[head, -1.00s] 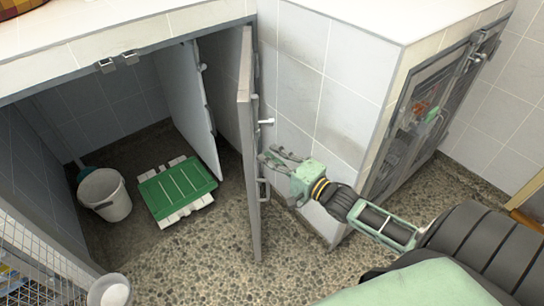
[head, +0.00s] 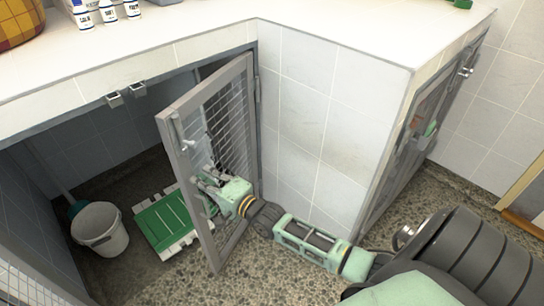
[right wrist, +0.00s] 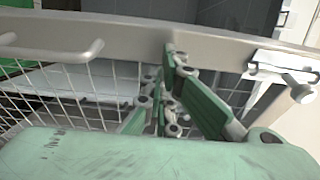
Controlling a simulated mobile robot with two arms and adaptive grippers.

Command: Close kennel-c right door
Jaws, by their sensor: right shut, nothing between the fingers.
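The kennel's right door (head: 225,130) is a grey metal frame with wire mesh, hinged at the right of the kennel opening. It stands partly open, angled out from the opening. My right gripper (head: 207,180) is shut and empty, at the outer side of the door's mesh near its free edge. In the right wrist view the gripper's green fingers (right wrist: 170,110) are against or very near the door's frame bar (right wrist: 140,38), with a latch (right wrist: 285,75) to the right and a handle (right wrist: 50,48) to the left. Whether they touch is unclear. My left gripper is not in view.
Inside the kennel are a white bucket (head: 100,232) and a green-and-white slatted board (head: 166,222). A second kennel door (head: 415,140) is at the right. Bottles (head: 108,10) stand on the white counter (head: 200,35). Pebbled floor (head: 175,278) is open in front.

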